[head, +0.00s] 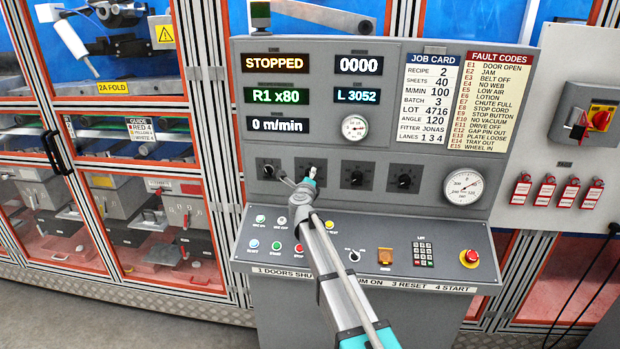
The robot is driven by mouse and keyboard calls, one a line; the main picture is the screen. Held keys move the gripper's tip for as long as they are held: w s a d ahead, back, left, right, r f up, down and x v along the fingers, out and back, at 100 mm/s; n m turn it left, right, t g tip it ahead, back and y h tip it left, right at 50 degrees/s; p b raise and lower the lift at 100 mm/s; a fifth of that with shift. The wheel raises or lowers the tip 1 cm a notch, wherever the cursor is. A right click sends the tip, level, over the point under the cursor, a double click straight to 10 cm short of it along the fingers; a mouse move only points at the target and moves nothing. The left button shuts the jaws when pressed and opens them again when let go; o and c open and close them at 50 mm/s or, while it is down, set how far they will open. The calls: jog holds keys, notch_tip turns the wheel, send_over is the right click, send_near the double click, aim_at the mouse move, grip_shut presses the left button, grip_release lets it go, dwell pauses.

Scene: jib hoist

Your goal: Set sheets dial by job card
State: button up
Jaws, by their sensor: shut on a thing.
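The control panel (420,110) carries a row of dark dials. My gripper (311,176) is shut on the second dial from the left (301,167), whose knob is mostly hidden by the fingers. I cannot read that dial's label or setting. The job card (432,98) reads recipe 2, sheets 40, m/min 100, batch 3, lot 4716, angle 120, fitter Jonas, lanes 1 3 4. The green display (276,95) reads R1 x80. Other displays read STOPPED, 0000, L 3052 and 0 m/min.
Neighbouring dials stand close by: one at left (268,171), two at right (356,176) (404,180). Below are push buttons, a keypad (423,254) and a red emergency stop (469,257). A fault codes card (485,100) and a gauge (464,184) sit at right.

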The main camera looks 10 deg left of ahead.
jog(key=n, duration=1.1)
jog(key=shift+n, duration=0.4)
jog(key=o, duration=1.1)
jog(key=shift+o, duration=0.2)
jog(key=s, duration=1.2)
jog(key=shift+a, duration=0.2)
